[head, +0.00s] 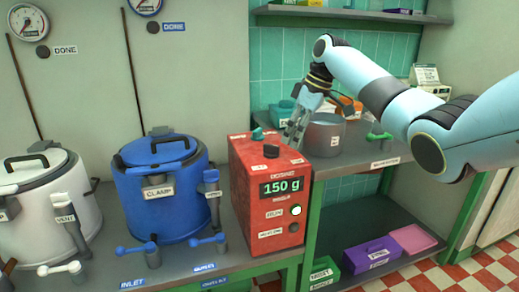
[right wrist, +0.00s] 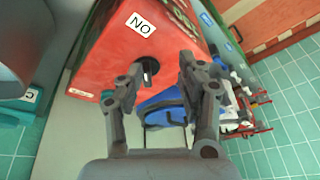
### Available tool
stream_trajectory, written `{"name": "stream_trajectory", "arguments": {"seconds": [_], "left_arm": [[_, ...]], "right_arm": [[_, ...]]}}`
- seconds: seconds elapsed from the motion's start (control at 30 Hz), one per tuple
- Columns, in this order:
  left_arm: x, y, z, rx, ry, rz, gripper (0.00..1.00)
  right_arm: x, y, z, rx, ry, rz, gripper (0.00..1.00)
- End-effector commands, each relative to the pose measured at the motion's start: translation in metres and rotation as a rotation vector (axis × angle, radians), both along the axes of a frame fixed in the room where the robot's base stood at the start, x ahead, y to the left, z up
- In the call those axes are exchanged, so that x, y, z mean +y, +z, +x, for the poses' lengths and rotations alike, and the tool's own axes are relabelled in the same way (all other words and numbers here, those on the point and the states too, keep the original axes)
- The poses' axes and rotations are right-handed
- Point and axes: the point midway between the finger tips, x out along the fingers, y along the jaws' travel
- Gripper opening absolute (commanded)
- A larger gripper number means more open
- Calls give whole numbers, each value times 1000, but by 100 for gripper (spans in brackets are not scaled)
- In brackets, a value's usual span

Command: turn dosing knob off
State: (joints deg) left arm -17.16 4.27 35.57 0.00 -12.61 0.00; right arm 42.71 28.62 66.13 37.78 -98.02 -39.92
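The red dosing box (head: 250,205) stands on the counter, with a green "150 g" display on its front. A dark knob (head: 271,151) shows on its top. In the right wrist view a black knob (right wrist: 149,68) sits on the red face beside a white "ON" label (right wrist: 140,24). My right gripper (head: 293,138) reaches down at the box's top right edge. In its wrist view the two fingers (right wrist: 161,68) are apart and empty, with the black knob just beyond the left fingertip. I cannot tell whether that finger touches it. My left gripper is out of view.
A blue kettle (head: 160,205) and a white kettle (head: 45,215) stand left of the box. A grey metal pot (head: 325,136) stands close right of my gripper. Blue valve handles (head: 137,249) stick out along the counter front. A lower shelf (head: 375,220) holds coloured boxes.

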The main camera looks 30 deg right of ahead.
Motion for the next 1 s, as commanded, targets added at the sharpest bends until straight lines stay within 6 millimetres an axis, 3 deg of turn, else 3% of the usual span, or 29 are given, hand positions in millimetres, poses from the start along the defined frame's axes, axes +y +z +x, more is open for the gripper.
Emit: {"name": "stream_trajectory", "arguments": {"seconds": [0.03, 0.1, 0.23, 0.7, 1.0], "left_arm": [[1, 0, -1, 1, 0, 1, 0], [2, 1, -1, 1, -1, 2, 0], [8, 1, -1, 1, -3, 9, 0], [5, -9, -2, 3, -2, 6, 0], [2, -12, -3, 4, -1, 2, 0]], "right_arm": [[-6, 20, 8, -31, -8, -8, 38], [-11, 39, 17, -63, -13, -12, 38], [-10, 47, 25, -83, -15, -12, 38], [7, -31, 52, -81, -16, -11, 38], [11, -49, 58, -83, -16, -13, 38]]}}
